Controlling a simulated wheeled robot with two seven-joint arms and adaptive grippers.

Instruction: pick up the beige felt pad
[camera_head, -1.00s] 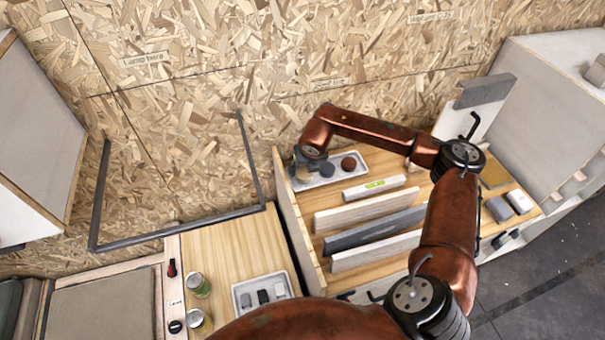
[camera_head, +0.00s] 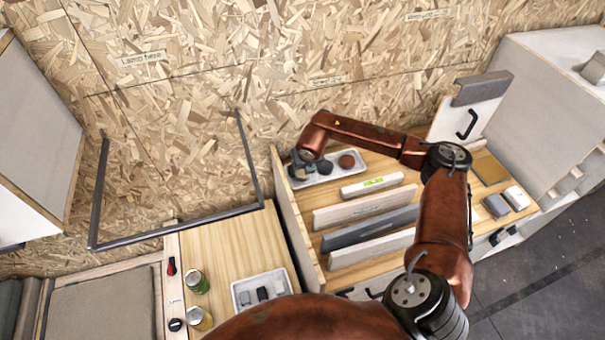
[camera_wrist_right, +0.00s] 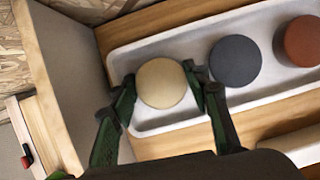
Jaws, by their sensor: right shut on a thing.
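The beige felt pad (camera_wrist_right: 161,83) is a round disc at the left end of a white tray (camera_wrist_right: 268,100). In the right wrist view my right gripper (camera_wrist_right: 163,88) has one finger on each side of the pad and is shut on it. The pad appears still in or just above the tray; I cannot tell whether it is lifted. In the head view the right gripper (camera_head: 298,170) is at the tray's left end and largely hides the pad. My left gripper is not in view.
A dark grey pad (camera_wrist_right: 235,60) lies close right of the right finger, with a red-brown pad (camera_wrist_right: 302,41) beyond. A tall board (camera_wrist_right: 55,75) stands left of the tray. In the head view, a level (camera_head: 372,185) and several upright panels (camera_head: 365,208) stand in front.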

